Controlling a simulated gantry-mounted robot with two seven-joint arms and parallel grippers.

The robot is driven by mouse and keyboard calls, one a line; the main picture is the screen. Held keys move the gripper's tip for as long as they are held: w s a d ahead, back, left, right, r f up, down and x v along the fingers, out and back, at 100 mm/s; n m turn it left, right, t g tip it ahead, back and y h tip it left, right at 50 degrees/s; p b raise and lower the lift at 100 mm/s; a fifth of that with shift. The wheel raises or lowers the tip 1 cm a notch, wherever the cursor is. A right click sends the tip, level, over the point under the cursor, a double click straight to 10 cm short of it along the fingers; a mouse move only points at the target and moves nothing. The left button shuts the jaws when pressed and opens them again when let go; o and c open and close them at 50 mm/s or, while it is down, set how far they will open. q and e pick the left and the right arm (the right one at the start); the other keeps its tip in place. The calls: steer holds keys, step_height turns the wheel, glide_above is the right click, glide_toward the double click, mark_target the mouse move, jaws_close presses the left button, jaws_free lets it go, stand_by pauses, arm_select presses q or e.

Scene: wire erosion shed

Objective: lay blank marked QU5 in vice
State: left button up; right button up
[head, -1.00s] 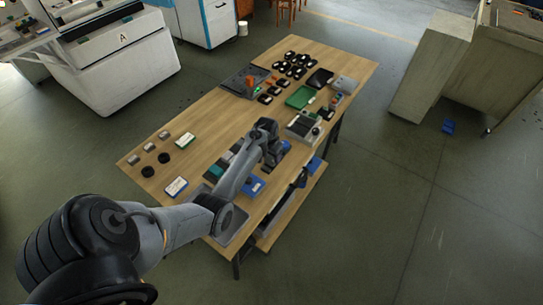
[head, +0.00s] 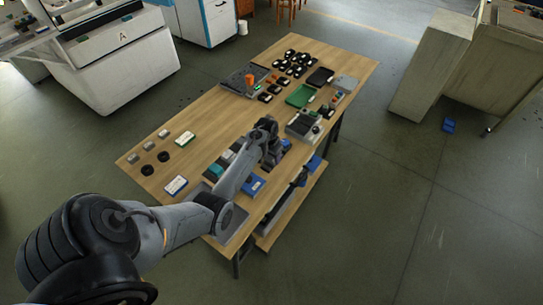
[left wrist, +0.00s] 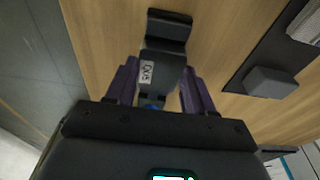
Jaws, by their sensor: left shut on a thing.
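A dark grey blank (left wrist: 163,76) with a white label reading QU5 sits between the purple fingers of my left gripper (left wrist: 160,88) in the left wrist view. The gripper is shut on it, above the wooden table. A black stepped piece (left wrist: 168,27) shows just beyond the blank; I cannot tell if they touch. A bit of blue shows under the blank. In the head view my left gripper (head: 272,150) is over the middle of the table, largely hidden by its own arm. I cannot make out the vice for certain. My right gripper is not in view.
The wooden table (head: 222,118) holds several black parts (head: 292,65) at the far end, a green board (head: 300,95) and a grey device (head: 303,126) right of my gripper. A grey block (left wrist: 270,82) lies on a dark mat nearby.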

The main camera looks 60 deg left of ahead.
arm_select(q)
steer(key=o, duration=1.4)
steer(key=shift+w, duration=0.1)
steer(key=o, duration=0.4)
steer(key=shift+f, duration=0.1)
steer(key=shift+r+p, duration=2.2)
steer(key=shift+p, duration=0.2)
steer(key=shift+r+p, duration=1.4)
steer(key=shift+p, duration=0.25)
